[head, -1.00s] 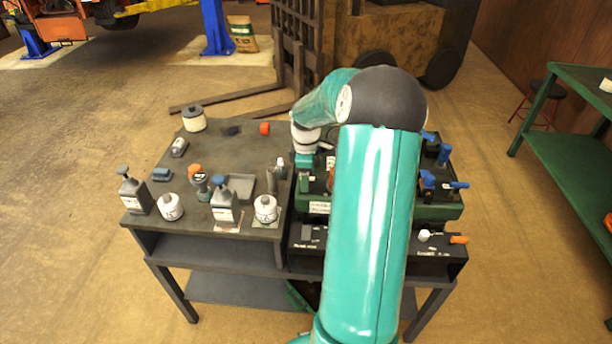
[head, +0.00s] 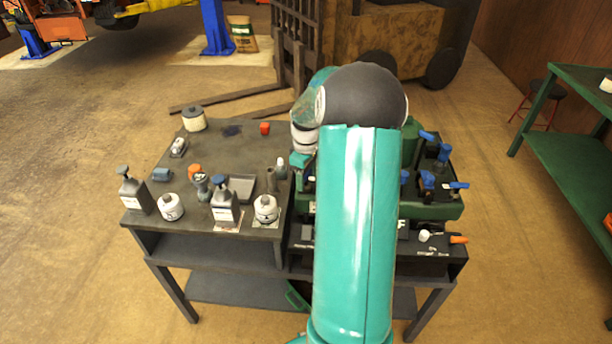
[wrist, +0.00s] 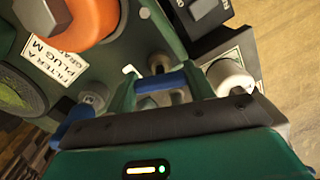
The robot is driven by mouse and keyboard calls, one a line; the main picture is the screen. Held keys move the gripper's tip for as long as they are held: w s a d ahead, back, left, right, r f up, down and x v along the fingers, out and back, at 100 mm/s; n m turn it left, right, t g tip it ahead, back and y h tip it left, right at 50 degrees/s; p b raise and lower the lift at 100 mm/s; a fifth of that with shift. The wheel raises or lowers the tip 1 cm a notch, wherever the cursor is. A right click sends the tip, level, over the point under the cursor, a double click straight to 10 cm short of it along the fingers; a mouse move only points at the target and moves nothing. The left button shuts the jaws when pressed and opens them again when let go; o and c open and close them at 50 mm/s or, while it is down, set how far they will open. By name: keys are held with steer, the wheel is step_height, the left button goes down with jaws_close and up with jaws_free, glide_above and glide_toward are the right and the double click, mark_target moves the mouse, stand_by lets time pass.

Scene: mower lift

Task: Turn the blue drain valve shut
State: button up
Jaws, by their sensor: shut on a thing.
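The blue drain valve handle (wrist: 161,81) is a short blue bar in the middle of the wrist view. It lies crosswise between the green fingers of my gripper (wrist: 165,88), which is shut on it. A second blue part (wrist: 76,118) shows to its left, partly hidden by my gripper's dark edge. In the head view my teal wrist (head: 302,165) is over the left end of the green unit on the bench. My arm hides the fingertips and the held handle there.
An orange knob (wrist: 88,18), a white label (wrist: 52,50) and a white cap (wrist: 231,77) are close around the gripper. Several blue handles (head: 428,181) stand on the unit's right. Bottles and white jars (head: 171,207) fill the grey table's front left.

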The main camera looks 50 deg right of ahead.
steer(key=m, duration=0.6)
steer(key=shift+m, duration=0.3)
steer(key=m, duration=0.6)
steer(key=shift+m, duration=0.3)
steer(key=o, duration=1)
step_height(320, 180, up, 14)
steer(key=shift+f, duration=0.1)
stand_by(0.3)
